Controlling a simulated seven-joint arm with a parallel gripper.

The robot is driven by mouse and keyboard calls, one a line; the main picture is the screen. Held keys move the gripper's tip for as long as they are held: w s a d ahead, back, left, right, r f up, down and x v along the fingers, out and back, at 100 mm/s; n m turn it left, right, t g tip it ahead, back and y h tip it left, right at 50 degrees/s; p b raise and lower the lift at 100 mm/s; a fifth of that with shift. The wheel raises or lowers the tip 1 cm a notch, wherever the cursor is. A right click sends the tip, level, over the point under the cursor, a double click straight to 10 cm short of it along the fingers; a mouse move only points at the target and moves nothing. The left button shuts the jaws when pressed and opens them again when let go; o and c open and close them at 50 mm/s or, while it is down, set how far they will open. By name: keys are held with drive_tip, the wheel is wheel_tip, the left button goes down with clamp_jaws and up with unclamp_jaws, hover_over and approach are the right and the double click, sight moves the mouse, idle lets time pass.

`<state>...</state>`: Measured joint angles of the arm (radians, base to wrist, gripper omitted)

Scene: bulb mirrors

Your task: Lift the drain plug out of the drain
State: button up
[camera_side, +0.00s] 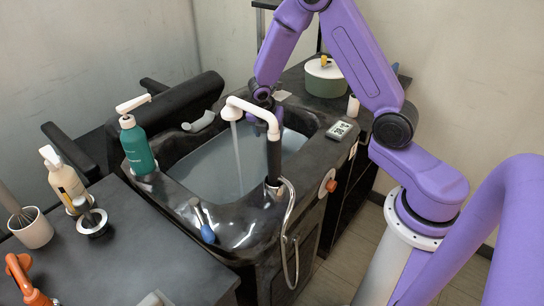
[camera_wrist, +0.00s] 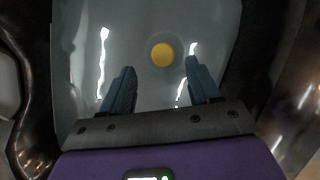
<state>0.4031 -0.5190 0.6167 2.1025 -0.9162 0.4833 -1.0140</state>
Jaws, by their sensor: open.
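The drain plug (camera_wrist: 162,54) shows in the wrist view as a round yellow disc at the bottom of the pale grey basin (camera_wrist: 225,25). My gripper (camera_wrist: 160,66) is open and empty. Its two blue-grey fingers point toward the basin, and the plug appears just beyond the fingertips, between them in the picture. How high the fingers are above the plug I cannot tell. In the side view, the basin (camera_side: 200,170) holds water, and I do not make out the plug there. My gripper is over the far part of the basin, largely hidden behind the faucet.
A white-topped faucet (camera_side: 273,130) with a running stream stands at the basin's near right edge. A teal pump bottle (camera_side: 138,150) stands on the left rim. A small display (camera_side: 339,130) sits on the right rim. A blue-ended tool (camera_side: 207,232) lies on the front rim.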

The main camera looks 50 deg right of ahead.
drive_tip(key=shift+s+x, duration=0.2)
drive_tip(key=shift+x, duration=2.85)
drive_tip(key=shift+d, duration=0.15)
clamp_jaws()
